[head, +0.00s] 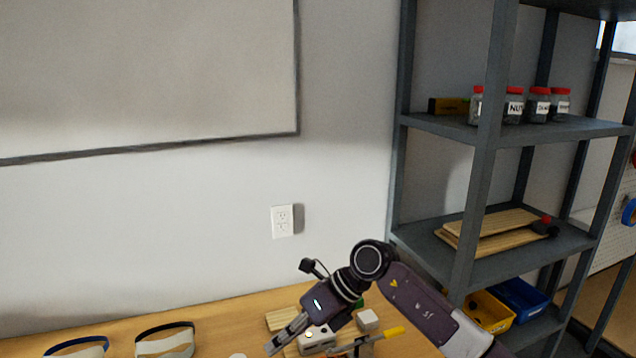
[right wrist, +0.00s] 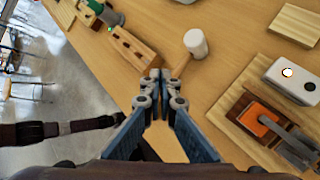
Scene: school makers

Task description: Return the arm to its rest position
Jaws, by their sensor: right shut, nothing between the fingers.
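My right arm reaches in from the lower right of the head view, over the wooden table (head: 215,318). My right gripper (head: 272,347) points down and to the left, low over the table. In the right wrist view its fingertips (right wrist: 155,76) are together with nothing between them. A mallet (right wrist: 195,43) with a pale head lies on the table just beyond the fingertips, and a wooden block (right wrist: 133,50) lies to their left. I cannot tell whether the fingers touch either one. My left gripper is not in view.
A white box (right wrist: 292,78) and an orange-topped tool (right wrist: 259,121) on wood lie right of the gripper. Goggles (head: 166,342) lie at the table's left. A grey metal shelf (head: 480,150) stands close right of my arm. The wall behind carries an outlet (head: 282,221).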

